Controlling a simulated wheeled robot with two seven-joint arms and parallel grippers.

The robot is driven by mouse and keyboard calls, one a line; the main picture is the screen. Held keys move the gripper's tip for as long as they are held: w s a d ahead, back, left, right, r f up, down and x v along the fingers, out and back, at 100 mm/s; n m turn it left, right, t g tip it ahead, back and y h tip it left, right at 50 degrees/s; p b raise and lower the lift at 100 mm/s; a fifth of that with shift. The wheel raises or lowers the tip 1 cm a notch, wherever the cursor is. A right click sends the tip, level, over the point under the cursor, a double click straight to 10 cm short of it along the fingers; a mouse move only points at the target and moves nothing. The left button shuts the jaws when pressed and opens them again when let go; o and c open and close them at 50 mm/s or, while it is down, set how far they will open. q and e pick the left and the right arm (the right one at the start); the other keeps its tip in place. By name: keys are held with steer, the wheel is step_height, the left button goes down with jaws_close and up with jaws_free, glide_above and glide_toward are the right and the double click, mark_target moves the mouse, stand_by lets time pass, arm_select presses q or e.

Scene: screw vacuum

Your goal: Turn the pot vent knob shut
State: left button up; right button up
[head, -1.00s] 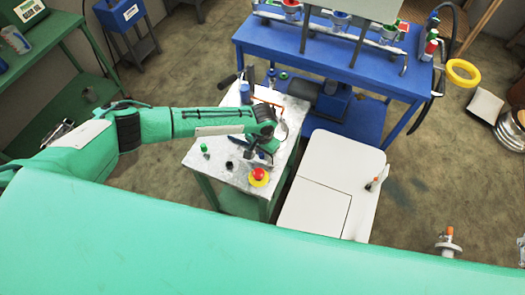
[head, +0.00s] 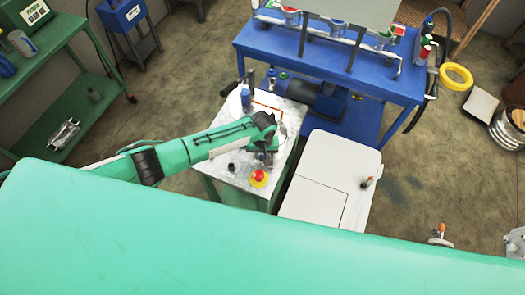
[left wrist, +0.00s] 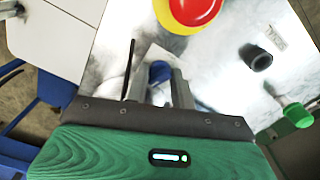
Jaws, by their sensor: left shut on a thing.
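My left gripper (head: 265,160) is low over the metal-topped cart (head: 291,137), mostly hidden by its own wrist in the head view. In the left wrist view its two fingers (left wrist: 160,90) stand on either side of a blue knob (left wrist: 160,72) and are shut on it. The body beneath the knob is mostly hidden, so I cannot tell how far the knob is turned. My right gripper is not in view.
A red and yellow button (head: 258,177) and a black cylinder (head: 231,167) stand close to the gripper. A green-capped part (left wrist: 298,115) shows in the left wrist view. A white cabinet (head: 335,165) is to the right, a blue bench (head: 370,72) behind.

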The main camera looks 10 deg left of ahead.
arm_select(q)
steer(key=shift+r+n, duration=0.15)
steer(key=shift+n, duration=0.25)
steer(key=shift+p, duration=0.35)
steer(key=shift+w+n, duration=0.1)
steer(key=shift+n, duration=0.3)
steer(key=o, duration=1)
